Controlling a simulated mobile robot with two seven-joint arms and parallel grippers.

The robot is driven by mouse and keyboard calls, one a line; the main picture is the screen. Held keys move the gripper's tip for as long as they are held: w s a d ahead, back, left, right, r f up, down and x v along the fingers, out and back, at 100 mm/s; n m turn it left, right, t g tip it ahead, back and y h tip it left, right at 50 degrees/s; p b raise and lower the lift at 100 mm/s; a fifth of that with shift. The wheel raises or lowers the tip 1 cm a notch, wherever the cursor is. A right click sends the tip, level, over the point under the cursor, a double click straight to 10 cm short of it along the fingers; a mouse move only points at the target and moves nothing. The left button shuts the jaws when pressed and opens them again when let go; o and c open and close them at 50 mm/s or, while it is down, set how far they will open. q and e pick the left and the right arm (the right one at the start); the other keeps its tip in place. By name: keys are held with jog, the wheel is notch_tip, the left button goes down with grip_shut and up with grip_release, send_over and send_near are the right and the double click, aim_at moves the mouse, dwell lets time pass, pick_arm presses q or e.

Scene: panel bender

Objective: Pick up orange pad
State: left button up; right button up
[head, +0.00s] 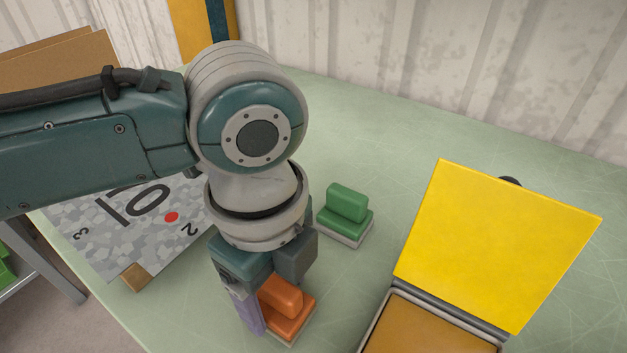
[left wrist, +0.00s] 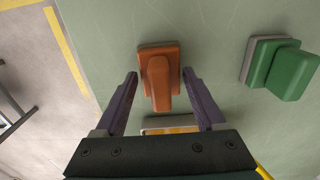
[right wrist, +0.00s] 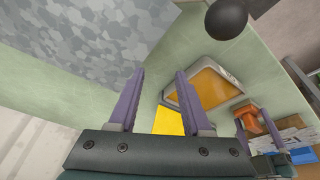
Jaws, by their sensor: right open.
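The orange pad (head: 284,309), a block with a raised grip on a pale base, sits on the green table below my left gripper. It also shows in the left wrist view (left wrist: 159,83), its raised grip between the fingers. My left gripper (left wrist: 160,75) is open, with one purple finger on each side of the pad and small gaps visible. In the head view the gripper hides part of the pad. My right gripper (right wrist: 159,73) is open and empty in the right wrist view; it is not seen in the head view.
A green pad (head: 344,216) stands behind and right of the orange one. An open case with a yellow lid (head: 497,245) and amber inside (head: 425,328) is at the right. A grey speckled numbered board (head: 150,236) lies at the left. A corrugated wall (head: 420,60) stands behind.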

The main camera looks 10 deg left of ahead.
aim_at(275, 282)
pick_arm(q)
jog(key=c, duration=1)
notch_tip(275, 282, up, 20)
jog(key=p, duration=0.3)
jog(key=o, duration=0.9)
jog(key=c, duration=0.7)
